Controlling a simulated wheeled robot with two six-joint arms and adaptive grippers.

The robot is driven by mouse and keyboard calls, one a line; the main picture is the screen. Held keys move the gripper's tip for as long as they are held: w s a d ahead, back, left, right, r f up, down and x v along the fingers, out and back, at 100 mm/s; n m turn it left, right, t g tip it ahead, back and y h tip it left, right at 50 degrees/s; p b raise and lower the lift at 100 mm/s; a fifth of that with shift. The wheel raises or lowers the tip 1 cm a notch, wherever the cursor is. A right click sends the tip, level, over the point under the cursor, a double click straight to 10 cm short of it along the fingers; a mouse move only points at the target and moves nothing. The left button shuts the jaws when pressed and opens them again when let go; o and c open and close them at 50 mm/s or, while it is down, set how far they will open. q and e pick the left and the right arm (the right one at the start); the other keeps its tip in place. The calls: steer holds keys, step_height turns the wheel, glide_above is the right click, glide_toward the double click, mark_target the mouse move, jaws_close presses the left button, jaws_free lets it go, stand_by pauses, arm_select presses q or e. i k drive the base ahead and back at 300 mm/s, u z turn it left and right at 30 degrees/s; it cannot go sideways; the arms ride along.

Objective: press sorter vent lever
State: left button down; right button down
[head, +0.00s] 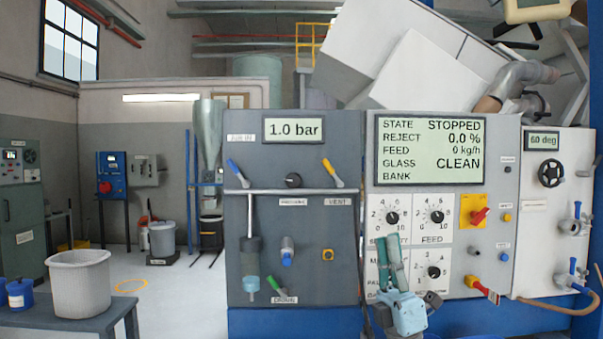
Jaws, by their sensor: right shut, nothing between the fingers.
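The vent lever (332,173) is a short yellow handle on the upper right of the grey air panel (305,265), tilted with its upper end to the left. A "VENT" label (338,202) sits below it. My right gripper (387,240) is in front of the white control panel, below and to the right of the lever and apart from it. Its teal fingers point up and are shut with nothing between them. It hides part of the lower-left dials. My left gripper is not in view.
The air panel also carries a blue lever (237,173), a black knob (293,180), a horizontal pipe and a green lever (276,287). A display (430,150) reads STOPPED; the gauge (293,129) reads 1.0 bar. A white bucket (80,285) stands on a table at left.

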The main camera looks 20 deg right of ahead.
mark_target(339, 183)
steer(key=z, duration=0.05)
steer(key=i, duration=1.25)
